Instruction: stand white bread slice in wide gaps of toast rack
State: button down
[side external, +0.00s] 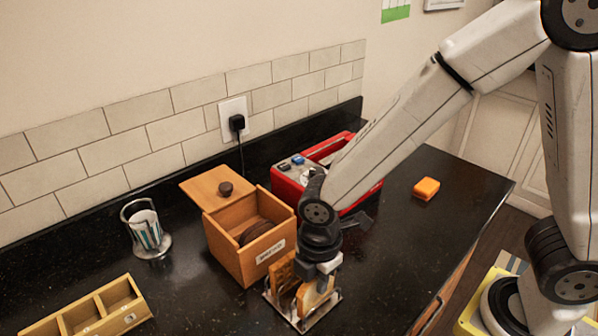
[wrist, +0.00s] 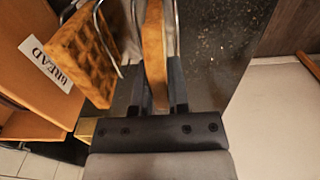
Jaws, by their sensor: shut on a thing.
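My gripper (side external: 318,275) points down over the toast rack (side external: 303,326). In the wrist view its two fingers (wrist: 158,85) are shut on a bread slice (wrist: 153,45), seen edge-on with a brown crust. The slice also shows in the side view (side external: 311,298), upright between the rack's wires. Whether its lower edge touches the rack's base cannot be told. A waffle (wrist: 88,60) with a square grid stands tilted in the rack to the left of the slice. Wire loops of the rack (wrist: 177,35) show on both sides of the slice in the wrist view.
A wooden bread box (side external: 231,255) with its lid (side external: 207,187) off stands close behind the rack, dark round items inside. A red toaster (side external: 290,182) is behind my arm.

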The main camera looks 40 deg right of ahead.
dwell(0.3)
jog(key=shift+c, duration=1.1)
grip_release()
jog(key=shift+r, duration=0.1)
jog(key=shift+r, duration=4.4)
jog(key=d+f+m+t, duration=0.1)
jog(key=d+f+m, duration=0.2)
jog(key=d+m, duration=0.5)
jog(key=d+f+m+t, duration=0.1)
jog(key=d+f+m, duration=0.2)
jog(key=d+m, duration=0.5)
jog(key=shift+s+d+f+m+t, duration=0.25)
jog(key=shift+s+m+t, duration=0.1)
jog(key=shift+m, duration=0.65)
